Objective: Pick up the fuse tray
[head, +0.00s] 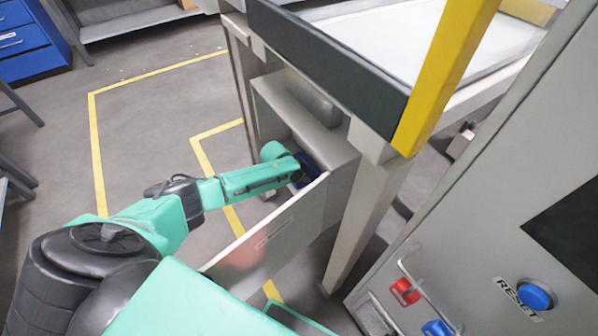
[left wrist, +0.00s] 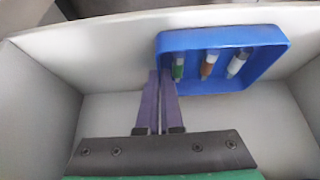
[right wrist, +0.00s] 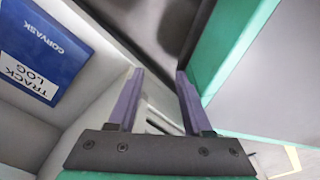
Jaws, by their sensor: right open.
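The fuse tray (left wrist: 262,80) is a shallow blue tray with a few fuses in it, green, orange and white. In the left wrist view it is inside the open drawer (left wrist: 100,50), near the far wall. My left gripper (left wrist: 160,72) has its fingers close together at the tray's left wall and appears shut on that wall. Whether the tray touches the drawer floor is unclear. In the head view my left arm reaches into the drawer (head: 268,235), and only a dark blue bit of the tray shows. My right gripper (right wrist: 158,74) is open, with nothing between its fingers.
A blue track log (right wrist: 40,50) lies left in the right wrist view. The bench (head: 330,75) with a yellow post (head: 445,75) stands above the drawer. A cabinet with a blue reset button (head: 536,296) is at right. Floor at left is mostly clear.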

